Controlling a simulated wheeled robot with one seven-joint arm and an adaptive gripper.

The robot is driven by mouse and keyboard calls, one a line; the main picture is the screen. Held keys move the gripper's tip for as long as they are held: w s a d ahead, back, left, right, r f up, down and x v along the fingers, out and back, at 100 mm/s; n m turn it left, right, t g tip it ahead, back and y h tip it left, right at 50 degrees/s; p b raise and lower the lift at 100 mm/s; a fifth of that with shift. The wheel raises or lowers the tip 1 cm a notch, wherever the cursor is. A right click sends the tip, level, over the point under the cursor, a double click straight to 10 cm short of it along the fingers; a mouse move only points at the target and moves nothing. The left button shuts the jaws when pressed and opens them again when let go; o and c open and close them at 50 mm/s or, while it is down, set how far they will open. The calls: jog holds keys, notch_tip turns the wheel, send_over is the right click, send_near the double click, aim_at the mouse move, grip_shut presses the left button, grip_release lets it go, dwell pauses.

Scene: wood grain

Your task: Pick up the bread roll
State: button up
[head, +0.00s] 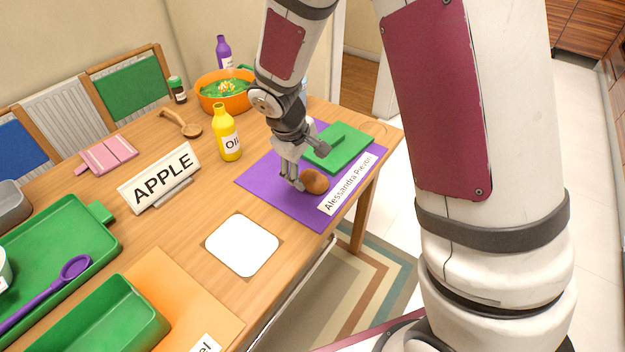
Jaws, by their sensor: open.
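The bread roll (315,182) is a small brown round thing on the purple mat (266,181), near the mat's front edge. My gripper (305,172) points down right at the roll. One finger is at the roll's left side, and another grey part reaches over beyond it to the upper right. The jaws are open. I cannot tell whether a finger touches the roll. The roll's back and upper left are partly hidden by the gripper.
A green board (345,155) and a name card (347,184) lie beside the roll on the mat. A yellow oil bottle (226,135), an APPLE sign (160,178) and an orange bowl (222,103) stand to the left. A white square (242,245) lies in front. The table edge is close.

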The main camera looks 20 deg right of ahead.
aim_at(312, 176)
jog(key=shift+b+x, duration=0.4)
jog(key=shift+x, duration=2.75)
jog(key=shift+w+d, duration=0.1)
jog(key=shift+w, duration=0.05)
jog(key=c, duration=1.2)
